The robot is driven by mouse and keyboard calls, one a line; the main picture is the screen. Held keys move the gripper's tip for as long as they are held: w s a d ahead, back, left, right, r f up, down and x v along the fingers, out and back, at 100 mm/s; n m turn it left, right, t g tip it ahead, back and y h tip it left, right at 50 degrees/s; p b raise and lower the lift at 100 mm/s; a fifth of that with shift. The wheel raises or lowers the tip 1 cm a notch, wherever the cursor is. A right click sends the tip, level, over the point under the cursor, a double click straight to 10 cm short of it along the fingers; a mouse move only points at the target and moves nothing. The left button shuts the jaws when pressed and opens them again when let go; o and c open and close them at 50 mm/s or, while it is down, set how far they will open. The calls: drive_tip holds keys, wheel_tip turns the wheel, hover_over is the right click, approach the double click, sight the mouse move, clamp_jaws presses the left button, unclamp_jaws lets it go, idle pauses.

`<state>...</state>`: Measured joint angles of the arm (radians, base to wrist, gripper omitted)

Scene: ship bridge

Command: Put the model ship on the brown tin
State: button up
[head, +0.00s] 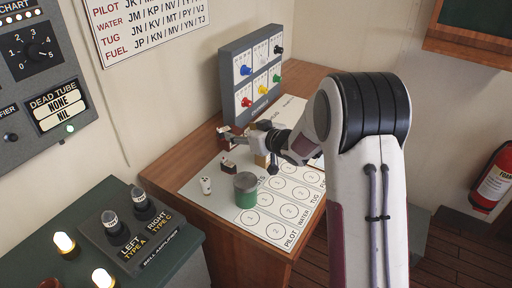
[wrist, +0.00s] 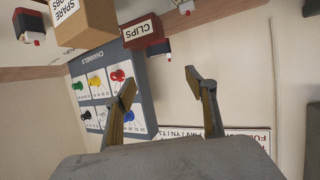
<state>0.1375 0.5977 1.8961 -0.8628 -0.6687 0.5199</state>
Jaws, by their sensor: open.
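My gripper (head: 275,150) is open and empty over the back of the desk mat in the head view. In the wrist view its two fingers (wrist: 165,85) stand apart with only wall between them. A small red, white and dark piece that looks like a model ship (head: 228,164) stands on the mat, left of my gripper. Similar pieces show at the top left (wrist: 30,26) and beside the tin (wrist: 160,49) in the wrist view; I cannot tell which matches. A reddish-brown tin labelled CLIPS (wrist: 143,32) is apart from the fingers; it shows behind the mat (head: 229,132).
A tan spare-bulbs box (wrist: 84,22) is near the tin. A green cylinder (head: 246,191) and a small white figure (head: 206,186) stand on the mat. The channels panel (head: 251,72) rises behind. The printed grid (head: 282,204) at the front is mostly clear.

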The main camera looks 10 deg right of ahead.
drive_tip(key=shift+r, duration=0.1)
drive_tip(key=s+d+r+m+g+h, duration=0.1)
drive_tip(key=s+d+r+m+h, duration=0.2)
drive_tip(key=s+r, duration=0.5)
drive_tip(key=s+d+r+m+g+h, duration=0.1)
drive_tip(key=s+d+r+h, duration=0.35)
drive_tip(key=s, duration=0.55)
drive_tip(key=s+a+f+g+y, duration=0.1)
drive_tip(key=s+a+g, duration=0.1)
drive_tip(key=s, duration=1.3)
drive_tip(key=s+a+f+g+y, duration=0.1)
drive_tip(key=s+a+g, duration=0.1)
drive_tip(key=s, duration=1.3)
drive_tip(key=shift+s+a+f+m+g, duration=0.3)
drive_tip(key=shift+a+f+g, duration=0.05)
drive_tip(key=shift+g, duration=0.15)
